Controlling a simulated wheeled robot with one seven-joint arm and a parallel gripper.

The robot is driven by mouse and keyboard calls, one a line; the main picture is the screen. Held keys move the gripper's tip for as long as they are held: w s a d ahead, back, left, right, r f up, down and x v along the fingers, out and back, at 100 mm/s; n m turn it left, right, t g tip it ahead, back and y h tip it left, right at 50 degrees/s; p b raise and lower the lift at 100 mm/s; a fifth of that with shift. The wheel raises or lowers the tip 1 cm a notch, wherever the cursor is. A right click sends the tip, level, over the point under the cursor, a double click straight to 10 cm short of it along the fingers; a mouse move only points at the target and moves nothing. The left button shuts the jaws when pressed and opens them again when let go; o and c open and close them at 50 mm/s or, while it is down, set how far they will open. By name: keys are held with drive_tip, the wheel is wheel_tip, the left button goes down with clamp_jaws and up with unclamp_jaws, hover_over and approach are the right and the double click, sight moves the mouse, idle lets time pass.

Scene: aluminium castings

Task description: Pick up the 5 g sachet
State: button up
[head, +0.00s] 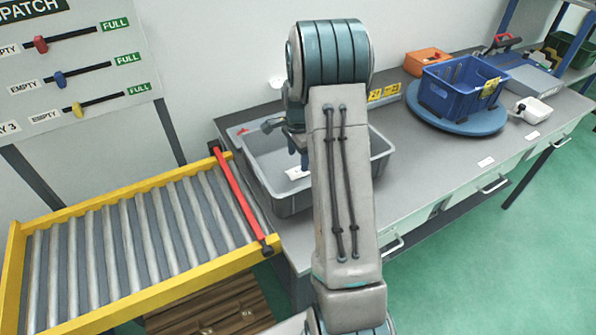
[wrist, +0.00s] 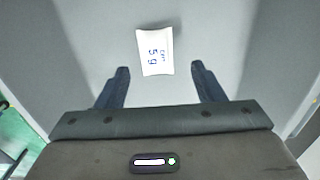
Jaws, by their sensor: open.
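The 5 g sachet (wrist: 154,51) is a small white packet with "5 g" printed in blue. It lies flat on the grey floor of the bin. In the wrist view it sits just beyond and between my fingertips, slightly left of centre. My gripper (wrist: 160,72) is open and empty, with its two dark blue fingers apart on either side of the sachet's near end. In the head view the sachet (head: 296,173) shows as a small white patch in the grey bin (head: 290,207), partly hidden by my arm. My gripper there is mostly hidden behind my arm.
The bin's walls surround my gripper. A roller conveyor (head: 130,240) with a red bar (head: 240,200) stands left of the bench. A blue crate (head: 455,90) sits on a round blue turntable (head: 462,122) to the right. The bench front between them is mostly clear.

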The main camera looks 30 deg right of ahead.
sight(298, 170)
drive_tip(key=f, duration=0.2)
drive_tip(key=f+p, duration=0.1)
drive_tip(key=f, duration=0.1)
drive_tip(key=shift+s+a+f, duration=0.1)
drive_tip(key=shift+s+f, duration=0.1)
drive_tip(key=c, duration=1)
drive_tip(key=shift+c, duration=0.3)
drive_tip(key=shift+r, duration=0.15)
